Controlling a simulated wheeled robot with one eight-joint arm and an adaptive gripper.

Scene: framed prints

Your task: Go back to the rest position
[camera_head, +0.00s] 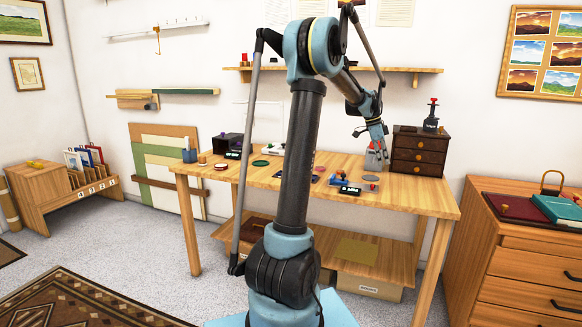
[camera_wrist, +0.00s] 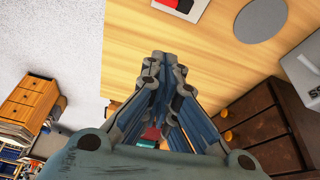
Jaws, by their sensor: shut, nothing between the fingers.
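My gripper (camera_head: 376,158) hangs above the right part of the wooden workbench (camera_head: 421,199), just left of the small dark drawer cabinet (camera_head: 419,151). In the wrist view my gripper (camera_wrist: 162,56) has its fingertips together with nothing between them. The bench top (camera_wrist: 125,45) lies beyond the fingertips there. My arm stands in the middle of the head view and hides part of the bench and shelf.
The dark cabinet with brass knobs (camera_wrist: 262,125) is close on the gripper's right in the wrist view. A wall shelf (camera_head: 400,69) runs behind the arm. A wooden dresser (camera_head: 520,245) stands at right. A patterned rug (camera_head: 75,300) lies at front left.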

